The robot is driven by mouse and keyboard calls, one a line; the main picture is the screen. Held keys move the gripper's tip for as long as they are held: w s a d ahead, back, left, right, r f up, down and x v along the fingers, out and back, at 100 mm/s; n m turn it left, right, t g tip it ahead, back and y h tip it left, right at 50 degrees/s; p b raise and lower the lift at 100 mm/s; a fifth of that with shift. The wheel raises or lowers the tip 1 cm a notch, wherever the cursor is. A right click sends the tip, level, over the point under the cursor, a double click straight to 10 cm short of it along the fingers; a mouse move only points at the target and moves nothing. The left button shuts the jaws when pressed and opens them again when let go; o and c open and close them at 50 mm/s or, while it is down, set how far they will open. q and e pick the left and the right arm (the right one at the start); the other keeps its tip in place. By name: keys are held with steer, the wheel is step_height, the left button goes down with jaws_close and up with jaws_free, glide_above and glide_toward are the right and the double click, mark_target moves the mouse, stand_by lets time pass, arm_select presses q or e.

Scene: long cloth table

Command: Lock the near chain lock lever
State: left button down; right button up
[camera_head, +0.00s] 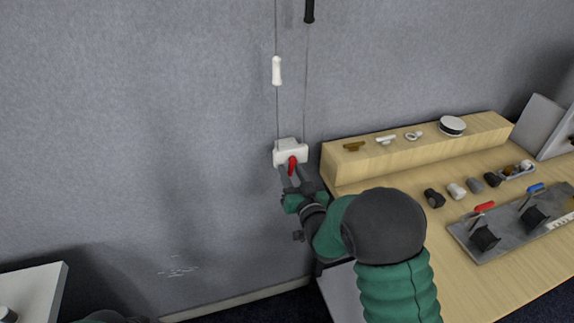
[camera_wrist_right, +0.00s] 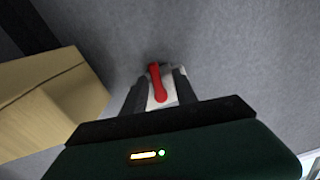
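The chain lock is a white block (camera_head: 287,147) on the grey wall, with thin cords running up from it. Its red lever (camera_head: 292,166) hangs at the block's front and points down in the head view. My right gripper (camera_head: 289,172) is right at the lever. In the right wrist view the red lever (camera_wrist_right: 157,84) lies between the two dark fingers (camera_wrist_right: 156,95), which stand apart with a gap on at least one side. The white block (camera_wrist_right: 165,90) shows behind it. Contact cannot be made out. My left gripper is not in view.
A white handle (camera_head: 276,71) and a black handle (camera_head: 309,11) hang on the cords above. A wooden table with a raised shelf (camera_head: 370,164) stands close on the right, holding knobs and a grey plate with red and blue levers (camera_head: 485,243). Wall to the left is clear.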

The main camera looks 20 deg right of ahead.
steer(key=shift+s+d+r, duration=0.15)
steer(key=shift+s+d, duration=0.15)
steer(key=shift+d, duration=0.15)
steer(key=c, duration=0.5)
steer(key=shift+w+a, duration=0.1)
steer(key=shift+a, duration=0.1)
jaws_close()
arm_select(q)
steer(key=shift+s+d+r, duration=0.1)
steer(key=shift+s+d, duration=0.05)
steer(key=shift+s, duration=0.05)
arm_select(e)
steer(key=shift+a, duration=0.1)
steer(key=shift+d+f+n+b, duration=0.25)
steer(key=shift+f+n+b, duration=0.1)
steer(key=shift+n+b, duration=0.25)
steer(key=shift+d+r+n, duration=0.1)
steer(key=shift+r+n, duration=0.05)
steer(key=shift+n, duration=0.45)
steer(key=o, duration=0.5)
jaws_free()
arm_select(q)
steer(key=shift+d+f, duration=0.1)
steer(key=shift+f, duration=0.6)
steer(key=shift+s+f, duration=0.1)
